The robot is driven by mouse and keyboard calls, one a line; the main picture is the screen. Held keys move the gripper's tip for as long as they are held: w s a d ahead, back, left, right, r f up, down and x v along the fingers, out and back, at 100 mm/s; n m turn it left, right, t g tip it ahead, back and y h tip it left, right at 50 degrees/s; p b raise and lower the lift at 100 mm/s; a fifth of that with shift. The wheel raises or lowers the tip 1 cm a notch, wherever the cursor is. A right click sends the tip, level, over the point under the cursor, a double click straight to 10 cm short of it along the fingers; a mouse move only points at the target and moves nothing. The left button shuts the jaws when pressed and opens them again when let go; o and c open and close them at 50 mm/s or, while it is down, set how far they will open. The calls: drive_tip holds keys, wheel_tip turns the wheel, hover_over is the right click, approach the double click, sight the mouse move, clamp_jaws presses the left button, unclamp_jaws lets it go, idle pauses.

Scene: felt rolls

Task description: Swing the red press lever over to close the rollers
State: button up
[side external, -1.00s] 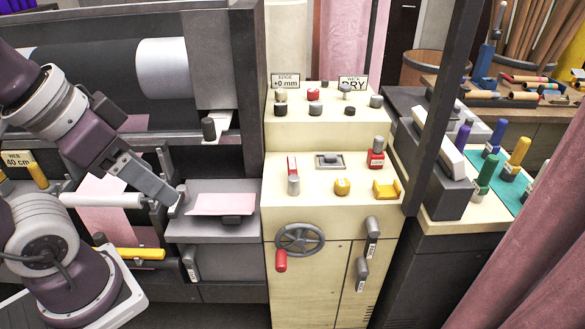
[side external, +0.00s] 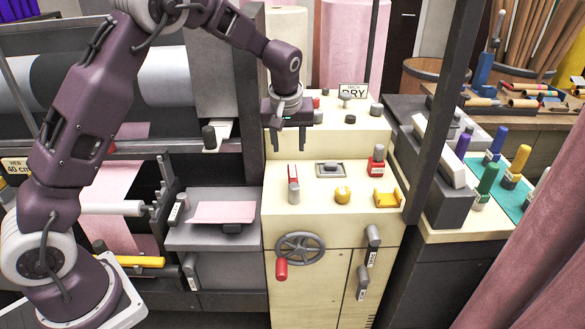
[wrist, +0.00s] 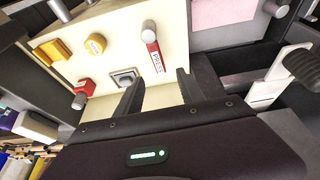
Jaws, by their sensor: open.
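The red press lever (side external: 293,172) lies on the cream console's lower panel, its grey knob toward the front. In the wrist view the lever (wrist: 154,57) carries the label "PRESS" and its round grey knob points to the top of the picture. My gripper (side external: 288,148) is above the back left of that panel, pointing down, with its two fingers apart and nothing between them. In the wrist view the open fingers (wrist: 160,85) show just short of the lever's near end. The gripper is apart from the lever. The rollers' state cannot be told.
The panel also holds a grey switch (side external: 331,169), a red knob block (side external: 376,160), a yellow button (side external: 343,195) and a yellow bracket (side external: 387,198). A handwheel (side external: 300,246) is on the console front. A dark post (side external: 446,110) rises at the right.

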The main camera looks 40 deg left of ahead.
sight(292, 170)
drive_tip(key=shift+n+y, duration=0.3)
drive_tip(key=shift+y, duration=0.1)
drive_tip(key=x, duration=0.8)
drive_tip(key=w+x, duration=0.1)
drive_tip(key=x, duration=0.3)
drive_tip(key=shift+d, duration=0.25)
clamp_jaws()
